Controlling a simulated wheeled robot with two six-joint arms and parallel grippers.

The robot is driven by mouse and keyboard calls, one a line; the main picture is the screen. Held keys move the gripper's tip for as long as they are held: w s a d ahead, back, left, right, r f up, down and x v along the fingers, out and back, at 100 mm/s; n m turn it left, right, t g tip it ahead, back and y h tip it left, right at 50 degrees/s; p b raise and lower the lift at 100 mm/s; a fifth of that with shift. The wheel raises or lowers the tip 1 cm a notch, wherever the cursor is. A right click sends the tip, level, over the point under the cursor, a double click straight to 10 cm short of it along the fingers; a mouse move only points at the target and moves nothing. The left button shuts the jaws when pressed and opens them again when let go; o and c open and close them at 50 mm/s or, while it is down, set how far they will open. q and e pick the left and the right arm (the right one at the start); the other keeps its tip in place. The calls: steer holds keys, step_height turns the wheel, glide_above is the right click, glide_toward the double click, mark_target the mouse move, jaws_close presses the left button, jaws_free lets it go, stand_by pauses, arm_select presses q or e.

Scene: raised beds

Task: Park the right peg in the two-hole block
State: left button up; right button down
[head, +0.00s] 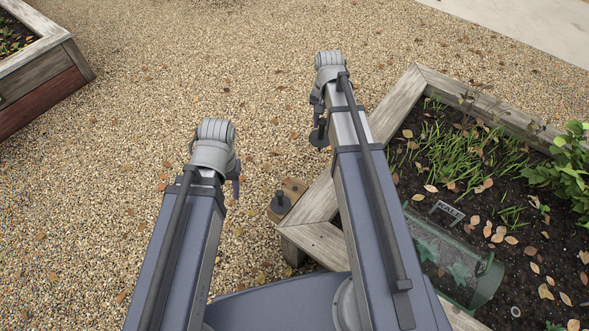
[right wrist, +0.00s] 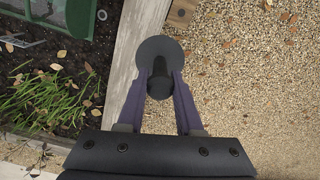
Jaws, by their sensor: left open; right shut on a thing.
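The two-hole block (head: 294,187) is a small brown wooden piece by the near corner of the raised bed. A dark peg with a round disc (head: 280,203) stands at its near end. Part of the block (right wrist: 178,18) shows at the top edge of the right wrist view, with a dark round spot that looks like a hole. My right gripper (right wrist: 160,82) is shut on another dark peg with a wide disc (right wrist: 158,50), apart from the block. In the head view this peg (head: 319,138) is beyond the block. My left gripper (head: 236,187) is open, left of the block; its fingers are mostly hidden.
The raised bed's timber rim (head: 323,243) runs beside the block, under my right arm. Inside are grass, leaves, a green clear cover (head: 437,255) and a small label (head: 447,211). Another timber bed (head: 38,75) stands at the upper left. Open gravel (head: 130,150) lies between.

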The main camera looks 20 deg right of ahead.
steer(key=s+a+f+n+b, duration=0.2)
steer(key=a+f+b, duration=0.7)
steer(key=f, duration=0.3)
steer(key=shift+a+b, duration=0.15)
steer(key=shift+b, duration=0.3)
steer(key=shift+f, duration=0.3)
step_height(320, 180, down, 11)
steer(key=b, duration=1.1)
steer(key=shift+f+b, duration=0.85)
steer(key=shift+b, duration=0.2)
steer(key=shift+c, duration=2.4)
jaws_free()
steer(key=shift+r, duration=0.15)
